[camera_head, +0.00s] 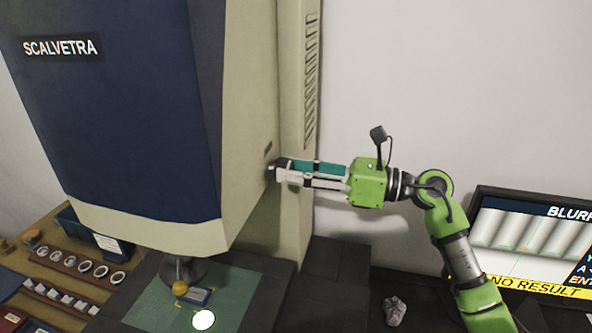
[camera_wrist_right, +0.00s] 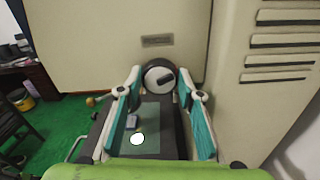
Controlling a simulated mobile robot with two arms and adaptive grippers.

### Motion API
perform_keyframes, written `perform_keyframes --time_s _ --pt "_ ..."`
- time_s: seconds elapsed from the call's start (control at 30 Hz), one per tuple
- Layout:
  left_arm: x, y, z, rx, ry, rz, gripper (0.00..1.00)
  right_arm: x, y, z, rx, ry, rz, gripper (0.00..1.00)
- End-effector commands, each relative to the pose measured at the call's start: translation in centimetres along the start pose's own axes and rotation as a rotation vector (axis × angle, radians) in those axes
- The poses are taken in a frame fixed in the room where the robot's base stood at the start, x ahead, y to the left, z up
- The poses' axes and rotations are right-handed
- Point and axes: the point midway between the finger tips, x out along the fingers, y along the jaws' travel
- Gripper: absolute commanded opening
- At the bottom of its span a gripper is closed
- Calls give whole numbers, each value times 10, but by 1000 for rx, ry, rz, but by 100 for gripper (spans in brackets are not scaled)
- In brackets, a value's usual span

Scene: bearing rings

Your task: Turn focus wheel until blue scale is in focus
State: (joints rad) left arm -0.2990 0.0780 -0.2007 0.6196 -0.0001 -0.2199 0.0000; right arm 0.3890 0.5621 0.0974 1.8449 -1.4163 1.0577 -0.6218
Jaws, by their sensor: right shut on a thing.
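The focus wheel (camera_wrist_right: 160,77) is a round knob with a dark bar across its face, on the side of the large machine (camera_head: 125,110) marked SCALVETRA. My right gripper (camera_head: 276,171) reaches the machine's side from the right and is shut on the wheel. In the right wrist view, the two fingers of my right gripper (camera_wrist_right: 160,80) stand on either side of the wheel; in the head view they largely hide it. The screen (camera_head: 525,245) at the right shows blurred grey stripes, a cut-off word starting "BLURR" and a yellow "NO RESULT" band. No sharp blue scale shows. My left gripper is out of view.
Below the machine is a green stage plate (camera_head: 150,306) with a small block and a bright light spot. A wooden rack (camera_head: 62,248) with several rings stands at the left. A crumpled grey item (camera_head: 394,311) lies on the dark bench. The wall behind my right arm is bare.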

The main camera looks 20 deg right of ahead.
Motion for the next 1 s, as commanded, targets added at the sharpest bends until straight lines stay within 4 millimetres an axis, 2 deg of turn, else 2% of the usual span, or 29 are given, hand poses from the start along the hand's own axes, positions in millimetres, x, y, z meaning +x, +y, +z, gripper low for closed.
perform_keyframes --time_s 0.27,0.7,1.0 --pt "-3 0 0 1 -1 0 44 0 -1 0 135 3 -2 12" --pt "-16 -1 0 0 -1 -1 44 -1 -2 1 490 2 -3 12" --pt "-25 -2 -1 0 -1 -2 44 0 -2 0 656 1 -2 12"
